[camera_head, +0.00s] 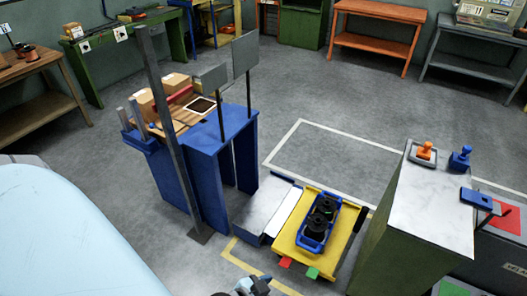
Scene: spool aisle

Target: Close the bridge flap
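The bridge flap appears to be the grey metal plate (268,208) with a pale strip along its right side. It lies low between the blue stand (205,170) and the yellow cart (288,242), sloping slightly; I cannot tell whether it is latched. A blue tray (319,222) with black spools sits on the cart. A small part of what looks like my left gripper (262,283) shows at the bottom edge, below and apart from the plate. Its fingers are too cut off to judge. My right gripper is out of view.
A tall grey post (168,120) and two sign plates (245,53) rise by the blue stand. The floor behind the cart is open.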

